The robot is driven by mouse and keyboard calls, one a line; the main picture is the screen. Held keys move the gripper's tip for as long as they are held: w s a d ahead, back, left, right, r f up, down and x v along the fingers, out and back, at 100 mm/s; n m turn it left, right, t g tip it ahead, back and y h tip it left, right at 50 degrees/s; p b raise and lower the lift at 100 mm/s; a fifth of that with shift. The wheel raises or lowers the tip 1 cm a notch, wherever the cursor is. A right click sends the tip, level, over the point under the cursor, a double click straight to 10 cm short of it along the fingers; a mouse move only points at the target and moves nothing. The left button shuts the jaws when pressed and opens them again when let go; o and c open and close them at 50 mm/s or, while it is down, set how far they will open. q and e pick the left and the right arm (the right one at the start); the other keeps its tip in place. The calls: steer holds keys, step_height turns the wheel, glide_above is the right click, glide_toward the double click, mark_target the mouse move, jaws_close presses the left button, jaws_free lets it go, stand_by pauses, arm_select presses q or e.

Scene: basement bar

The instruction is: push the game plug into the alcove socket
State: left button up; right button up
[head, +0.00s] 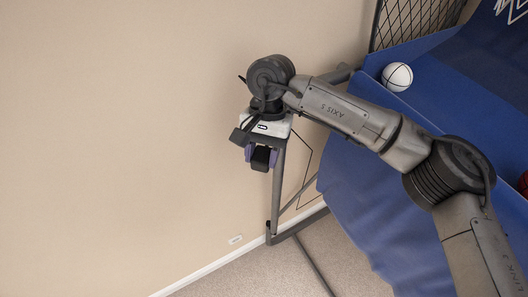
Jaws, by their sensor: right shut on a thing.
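My right gripper (252,148) is in front of the beige wall, its dark fingers pointing down in the picture. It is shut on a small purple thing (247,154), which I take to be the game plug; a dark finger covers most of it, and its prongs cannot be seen. A small white wall plate (235,239), which looks like the alcove socket, is low on the wall above the baseboard. The gripper is above it in the picture and clearly apart from it. My left gripper is not in view.
A blue basketball game (350,215) with a white ball (397,77) and a dark net (405,22) fills the right. Its grey metal leg (277,190) stands close to the gripper and right of the wall plate. Carpet (255,275) lies below; the wall at left is bare.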

steer(key=shift+f, duration=0.1)
steer(key=shift+s+d+f+n+h, duration=0.25)
steer(key=shift+f+n, duration=0.25)
steer(key=shift+n, duration=0.4)
steer(key=s+d+f+n+t+h, duration=0.2)
steer(key=d+f+n+h, duration=0.2)
steer(key=f+n, duration=0.5)
steer(key=n+h, duration=0.1)
steer(key=n, duration=0.5)
steer(key=shift+s+d+f+t, duration=0.3)
steer(key=shift+s+d+f, duration=0.05)
steer(key=shift+s, duration=0.05)
